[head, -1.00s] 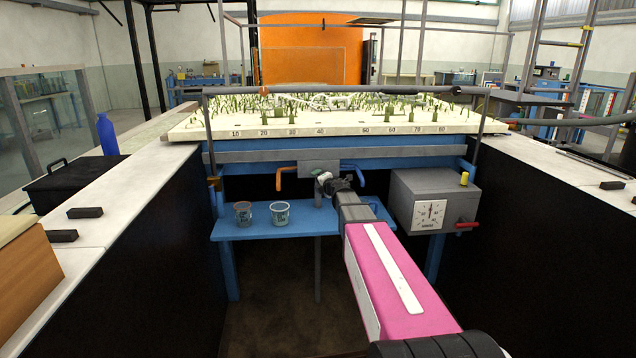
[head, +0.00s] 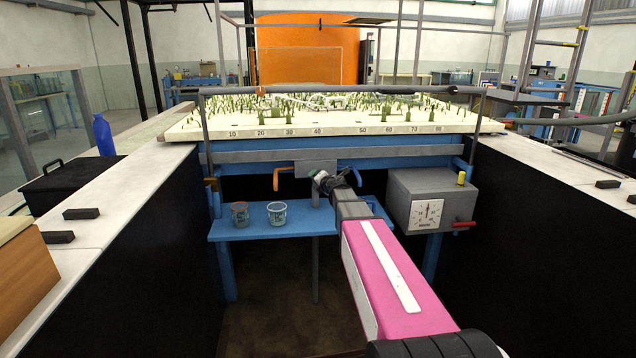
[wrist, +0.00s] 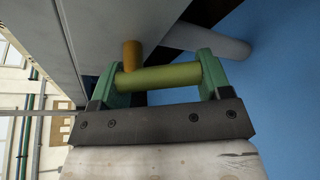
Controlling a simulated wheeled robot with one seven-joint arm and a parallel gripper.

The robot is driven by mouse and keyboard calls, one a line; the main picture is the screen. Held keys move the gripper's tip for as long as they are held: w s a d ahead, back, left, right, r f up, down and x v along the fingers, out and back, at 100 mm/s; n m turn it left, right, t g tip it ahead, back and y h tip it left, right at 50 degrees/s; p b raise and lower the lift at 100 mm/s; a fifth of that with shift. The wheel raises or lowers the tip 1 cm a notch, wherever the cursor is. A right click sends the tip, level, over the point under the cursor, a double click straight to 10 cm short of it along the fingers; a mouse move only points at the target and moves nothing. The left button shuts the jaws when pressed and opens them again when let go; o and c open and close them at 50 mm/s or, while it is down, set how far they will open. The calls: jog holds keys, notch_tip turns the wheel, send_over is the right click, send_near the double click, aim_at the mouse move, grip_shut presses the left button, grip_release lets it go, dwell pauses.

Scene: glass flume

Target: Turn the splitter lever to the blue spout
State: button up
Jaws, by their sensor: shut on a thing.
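My gripper (head: 321,179) is at the grey splitter plate (head: 316,168) under the front edge of the flume bed. In the wrist view its green fingers are shut on a yellow-green bar, which I take for the splitter lever (wrist: 160,77). An ochre stub (wrist: 131,54) stands close to the bar's left part. My gripper and arm hide the lever in the head view.
Two small cups, a reddish one (head: 240,214) and a pale one (head: 277,213), stand on the blue shelf (head: 255,232) below. A grey box with a dial (head: 427,213) and red handle is close on the right. Dark-sided walls flank both sides.

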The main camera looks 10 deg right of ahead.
jog(key=o, duration=0.9)
jog(key=v, duration=1.1)
